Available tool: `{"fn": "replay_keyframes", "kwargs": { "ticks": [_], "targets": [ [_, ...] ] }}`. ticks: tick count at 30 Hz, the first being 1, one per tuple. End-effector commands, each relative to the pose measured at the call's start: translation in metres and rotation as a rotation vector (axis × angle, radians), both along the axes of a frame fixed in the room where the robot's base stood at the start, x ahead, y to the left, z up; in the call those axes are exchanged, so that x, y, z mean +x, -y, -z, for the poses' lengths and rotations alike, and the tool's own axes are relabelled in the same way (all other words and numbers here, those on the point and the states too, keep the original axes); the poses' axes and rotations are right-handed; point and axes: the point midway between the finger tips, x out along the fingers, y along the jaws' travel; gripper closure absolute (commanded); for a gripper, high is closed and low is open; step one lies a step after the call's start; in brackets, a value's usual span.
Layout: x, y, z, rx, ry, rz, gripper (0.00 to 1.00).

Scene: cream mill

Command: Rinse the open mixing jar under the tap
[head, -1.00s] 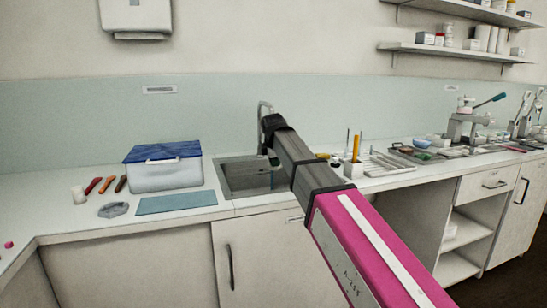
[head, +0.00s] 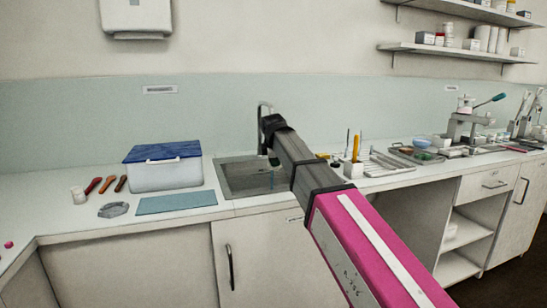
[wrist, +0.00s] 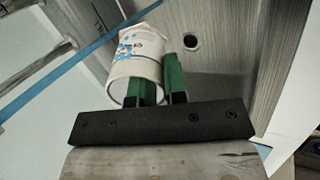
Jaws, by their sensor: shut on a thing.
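The mixing jar (wrist: 137,66) is a white cylinder with blue and dark print, tilted over the sink in the wrist view. My gripper (wrist: 160,88) has green fingers shut on the jar's wall near its rim. One finger seems to be inside the mouth, one outside. The jar's inside is mostly hidden. In the head view my gripper (head: 273,158) is over the sink (head: 235,178), and I cannot make out the jar there. The grey tap (head: 262,108) rises behind my wrist. A blue line (wrist: 70,68) also crosses the wrist view behind the jar.
A blue-lidded box (head: 165,172) and a blue mat (head: 176,203) are left of the sink. A tool holder (head: 353,168) and trays (head: 395,165) stand to the right. The drain (wrist: 190,42) shows in the sink floor. The counter's front strip is clear.

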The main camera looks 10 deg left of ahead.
Motion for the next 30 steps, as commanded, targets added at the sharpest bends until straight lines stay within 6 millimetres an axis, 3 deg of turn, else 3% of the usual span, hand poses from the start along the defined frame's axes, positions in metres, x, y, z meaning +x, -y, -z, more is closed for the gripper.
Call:
{"fn": "replay_keyframes", "kwargs": {
  "ticks": [11,30],
  "targets": [
    [-0.002,0.000,-0.001,0.000,0.000,0.000,1.00],
    [-0.043,0.006,-0.034,0.000,0.001,0.000,1.00]
  ]
}}
